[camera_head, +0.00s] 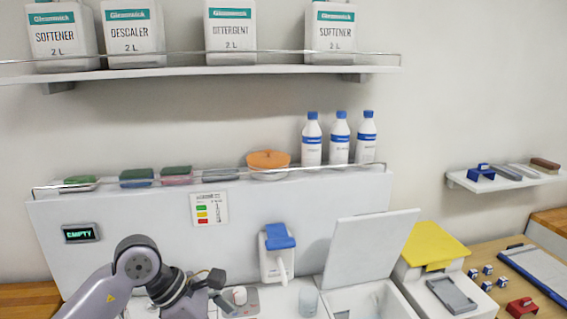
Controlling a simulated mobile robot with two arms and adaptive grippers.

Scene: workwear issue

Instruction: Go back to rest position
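My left arm comes in from the lower left of the head view and bends over at its elbow. Its gripper (222,292) is low in the picture, in front of the white machine panel, close to a small white round knob or cap (239,295). I cannot tell whether its fingers are open or shut, or whether they touch anything. My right arm and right gripper are not in view.
A white and blue dispenser (277,255), a clear cup (308,299) and an open-lidded white bin (366,247) stand to the right. A yellow-topped box (434,244) is beyond. Shelves hold jugs (133,32), bottles (340,138) and sponges (137,177).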

